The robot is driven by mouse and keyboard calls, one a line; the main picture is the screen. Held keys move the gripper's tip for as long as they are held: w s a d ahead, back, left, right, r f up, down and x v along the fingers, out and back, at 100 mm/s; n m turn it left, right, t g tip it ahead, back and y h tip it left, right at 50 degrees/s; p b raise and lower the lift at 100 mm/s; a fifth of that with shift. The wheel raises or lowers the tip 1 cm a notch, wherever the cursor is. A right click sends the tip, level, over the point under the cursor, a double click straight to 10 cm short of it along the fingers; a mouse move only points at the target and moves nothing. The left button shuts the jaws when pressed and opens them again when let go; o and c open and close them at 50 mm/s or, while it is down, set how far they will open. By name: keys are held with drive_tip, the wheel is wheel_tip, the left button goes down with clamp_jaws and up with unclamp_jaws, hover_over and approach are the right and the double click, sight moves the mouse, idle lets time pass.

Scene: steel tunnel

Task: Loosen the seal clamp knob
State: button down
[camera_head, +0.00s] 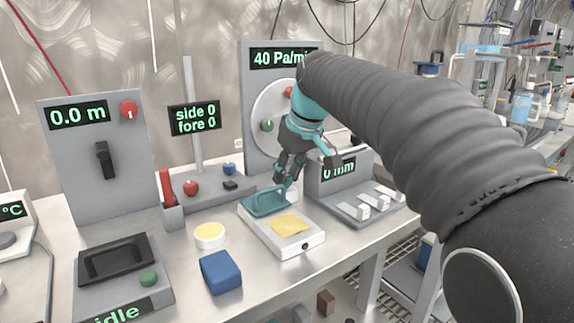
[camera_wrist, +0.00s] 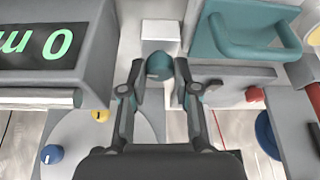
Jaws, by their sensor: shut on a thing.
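A small round teal knob (camera_wrist: 160,66) sits between my fingertips in the wrist view, beside a pale block. I take it to be the seal clamp knob, but no label shows. My gripper (camera_wrist: 159,82) is shut on it, one finger on each side. In the head view my gripper (camera_head: 287,172) points down between the teal-handled plate (camera_head: 268,203) and the grey "mm" display unit (camera_head: 325,183). The knob is hidden there behind the fingers. The teal handle also shows at upper right in the wrist view (camera_wrist: 250,50).
A panel reading "40 Pa/min" (camera_head: 251,80) with a round dial stands behind. A blue block (camera_head: 221,272) and a yellow-topped disc (camera_head: 209,237) lie on the bench to the left.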

drive_tip(key=n, duration=0.2)
drive_tip(key=n+g+y+p, duration=0.1)
drive_tip(key=n, duration=0.1)
drive_tip(key=shift+w+d+n+g, duration=0.1)
drive_tip(key=shift+w+n+g, duration=0.1)
drive_tip(key=shift+n+g, duration=0.15)
drive_tip(key=n, duration=0.2)
drive_tip(key=n+g, duration=0.1)
drive_tip(key=n, duration=0.1)
drive_tip(key=shift+w+n+g+y, duration=0.1)
drive_tip(key=shift+n+g+y, duration=0.15)
drive_tip(key=shift+n+y, duration=0.1)
drive_tip(key=n+g, duration=0.2)
drive_tip(key=n, duration=0.3)
drive_tip(key=shift+w, duration=0.15)
drive_tip(key=n, duration=0.2)
drive_tip(key=n+g+h, duration=0.1)
drive_tip(key=n, duration=0.1)
drive_tip(key=shift+n+g, duration=0.3)
drive_tip(key=shift+h, duration=0.25)
drive_tip(key=c, duration=0.8)
unclamp_jaws()
drive_tip(key=shift+c, duration=0.2)
